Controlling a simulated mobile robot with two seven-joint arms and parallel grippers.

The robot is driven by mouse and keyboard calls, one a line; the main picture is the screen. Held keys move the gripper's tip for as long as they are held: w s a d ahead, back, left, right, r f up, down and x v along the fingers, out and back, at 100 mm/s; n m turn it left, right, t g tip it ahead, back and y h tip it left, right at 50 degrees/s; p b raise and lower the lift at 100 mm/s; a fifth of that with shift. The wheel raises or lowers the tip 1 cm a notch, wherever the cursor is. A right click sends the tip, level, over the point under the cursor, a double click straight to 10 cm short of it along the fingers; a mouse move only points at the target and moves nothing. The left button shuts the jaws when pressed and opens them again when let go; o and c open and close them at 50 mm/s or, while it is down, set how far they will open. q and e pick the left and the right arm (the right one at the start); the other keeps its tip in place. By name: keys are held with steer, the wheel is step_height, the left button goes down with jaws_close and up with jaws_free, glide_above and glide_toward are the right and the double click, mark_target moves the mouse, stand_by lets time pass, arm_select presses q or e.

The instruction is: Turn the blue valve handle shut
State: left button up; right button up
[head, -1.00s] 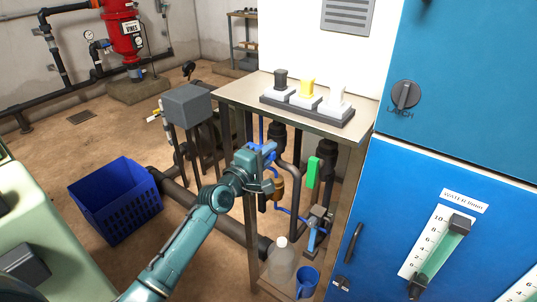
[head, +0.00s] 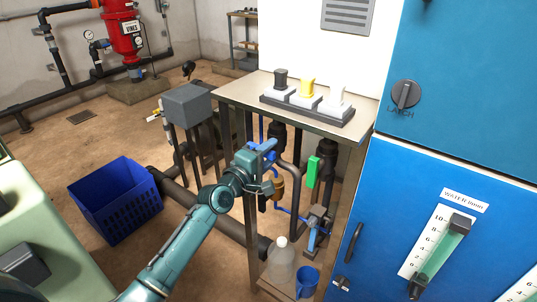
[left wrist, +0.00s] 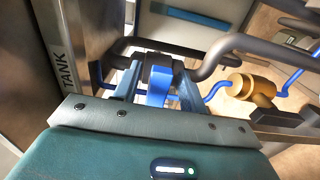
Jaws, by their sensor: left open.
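The blue valve handle (head: 263,149) is on the piping under the steel bench, partly hidden by my left gripper (head: 266,170). In the left wrist view the blue handle (left wrist: 158,88) stands between the two fingers of my left gripper (left wrist: 158,94), near the dark pipe fitting. The fingers are open on either side of it; I cannot tell whether either one touches it. My right gripper is in neither view.
A green handle (head: 313,172) and another blue-handled valve (head: 313,236) are to the right. A plastic jug (head: 281,262) and blue mug (head: 307,281) stand below. The bench (head: 240,92) overhangs the pipes, with the blue cabinet (head: 440,210) at right.

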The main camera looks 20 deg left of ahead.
arm_select(q)
steer(key=shift+s, duration=0.1)
steer(key=v, duration=1.3)
steer(key=s+d+f+m+g+y+p, duration=0.1)
steer(key=s+d+f+m+g+p, duration=0.1)
steer(key=s+f+m, duration=0.5)
steer(key=s+d+f+m+g+y+p, duration=0.1)
steer(key=s+d+f+m+g, duration=0.3)
steer(key=s+f+m, duration=0.4)
steer(key=s+d+m+p, duration=0.1)
steer(key=s, duration=0.4)
steer(key=shift+s+f+m+y+p, duration=0.2)
steer(key=shift+s+m+y+p, duration=0.1)
steer(key=shift+y+p, duration=0.1)
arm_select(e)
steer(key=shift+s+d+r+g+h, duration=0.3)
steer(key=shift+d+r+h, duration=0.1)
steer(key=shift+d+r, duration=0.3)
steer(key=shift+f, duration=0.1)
